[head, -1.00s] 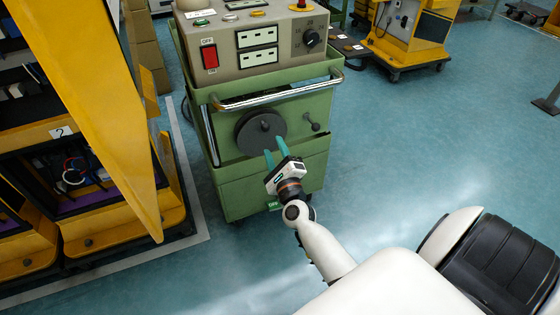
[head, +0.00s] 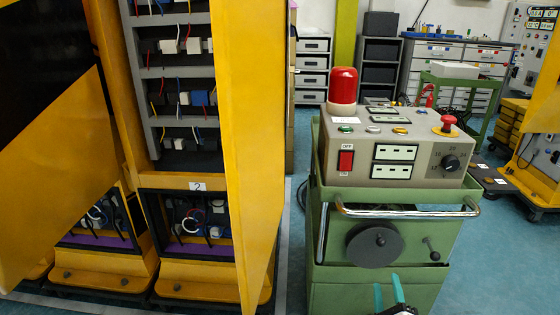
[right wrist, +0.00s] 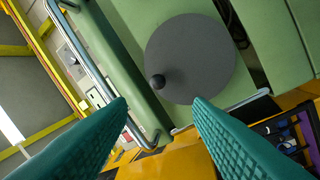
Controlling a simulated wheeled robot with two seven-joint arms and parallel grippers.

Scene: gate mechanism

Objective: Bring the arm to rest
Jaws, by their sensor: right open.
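My right gripper (head: 388,292) shows at the bottom edge of the head view, its teal fingers apart and empty. It is below the dark round handwheel (head: 375,244) on the front of the green cart (head: 330,297). In the right wrist view the handwheel (right wrist: 195,55) with its small black knob (right wrist: 157,82) lies beyond the open fingers (right wrist: 160,104), with no finger seen touching it. A small black-knobbed lever (head: 434,254) sits right of the wheel. Most of my right arm is below the head view. My left gripper is not in view.
A chrome handle bar (head: 405,211) juts out above the wheel. A control box (head: 400,155) with a red lamp (head: 342,88) tops the cart. An open yellow cabinet door (head: 255,140) stands close left of the cart. Floor is clear right of the cart (head: 510,250).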

